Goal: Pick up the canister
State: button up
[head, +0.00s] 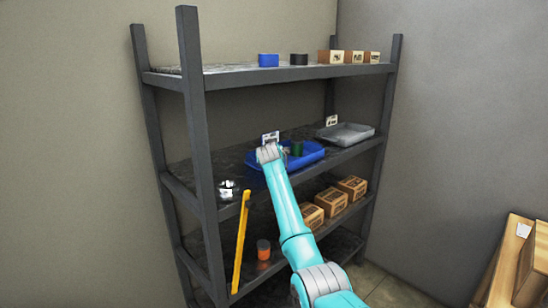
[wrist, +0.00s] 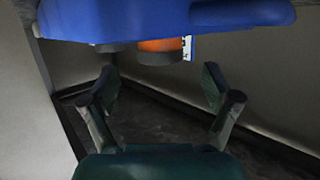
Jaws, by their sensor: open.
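An orange canister (wrist: 160,48) with a dark lid stands by the blue tray (wrist: 120,18) in the wrist view, which looks upside down. My gripper (wrist: 160,87) is open and empty. The canister lines up between its fingers, farther off and apart from them. In the head view the blue tray (head: 313,155) is on the middle shelf, and my arm covers part of it and hides that canister. A green canister (head: 297,148) shows in the tray, right of my arm. Another orange canister (head: 263,253) with a dark lid stands on the lower shelf. My fingers are not clear in the head view.
A grey tray (head: 346,134) sits right of the blue tray. A yellow bar (head: 241,240) leans at the shelf front, left of my arm. Cardboard boxes (head: 331,201) stand below. The upper shelf (head: 235,80) and the dark posts (head: 195,130) bound the space.

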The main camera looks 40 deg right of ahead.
jog(key=shift+x, duration=1.85)
jog(key=c, duration=1.1)
jog(key=shift+c, duration=0.9)
jog(key=shift+r, duration=0.1)
